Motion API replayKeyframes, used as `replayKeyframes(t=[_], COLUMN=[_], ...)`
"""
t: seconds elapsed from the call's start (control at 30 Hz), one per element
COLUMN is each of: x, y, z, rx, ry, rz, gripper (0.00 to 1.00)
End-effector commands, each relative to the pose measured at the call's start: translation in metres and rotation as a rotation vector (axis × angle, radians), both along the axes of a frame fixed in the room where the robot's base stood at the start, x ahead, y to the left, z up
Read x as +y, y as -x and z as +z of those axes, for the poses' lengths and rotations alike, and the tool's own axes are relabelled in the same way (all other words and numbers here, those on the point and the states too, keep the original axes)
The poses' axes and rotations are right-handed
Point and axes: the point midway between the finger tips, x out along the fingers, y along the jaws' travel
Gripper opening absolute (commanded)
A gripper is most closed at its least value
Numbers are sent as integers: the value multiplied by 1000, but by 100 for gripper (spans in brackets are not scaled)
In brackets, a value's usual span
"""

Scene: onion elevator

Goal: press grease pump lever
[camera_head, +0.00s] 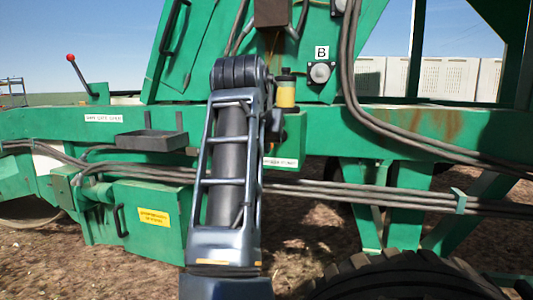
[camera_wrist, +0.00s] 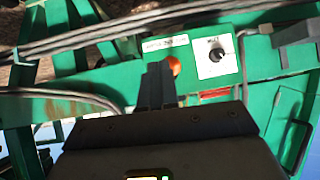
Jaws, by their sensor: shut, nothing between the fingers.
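An orange-red ball knob (camera_wrist: 174,65) shows in the wrist view, beside a pale label strip (camera_wrist: 165,42) on the green machine. It looks like a lever's end; the lever's shaft is hidden. My gripper (camera_wrist: 158,68) is shut and empty, its dark fingertips just left of the knob in the picture. I cannot tell whether they touch it. In the head view, a yellow-bodied reservoir (camera_head: 286,95) with a dark cap stands on a green box (camera_head: 293,142) right of my arm. My arm hides my gripper and the knob there.
A white panel with a black dial (camera_wrist: 217,57) sits right of the knob in the wrist view. In the head view, another red-knobbed lever (camera_head: 83,76) stands far left, near a dark tray (camera_head: 152,140). Hoses (camera_head: 400,198) run along the frame, and a tyre (camera_head: 400,277) is below.

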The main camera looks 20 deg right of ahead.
Motion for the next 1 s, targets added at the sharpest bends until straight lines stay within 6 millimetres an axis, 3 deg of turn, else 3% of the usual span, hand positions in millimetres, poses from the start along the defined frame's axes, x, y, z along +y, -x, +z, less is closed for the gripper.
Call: replayKeyframes(t=[0.3,1.0], x=[15,17], y=[27,29], z=[27,29], rx=[-1,0], ry=[-1,-1], rz=[-1,-1], gripper=[0,0])
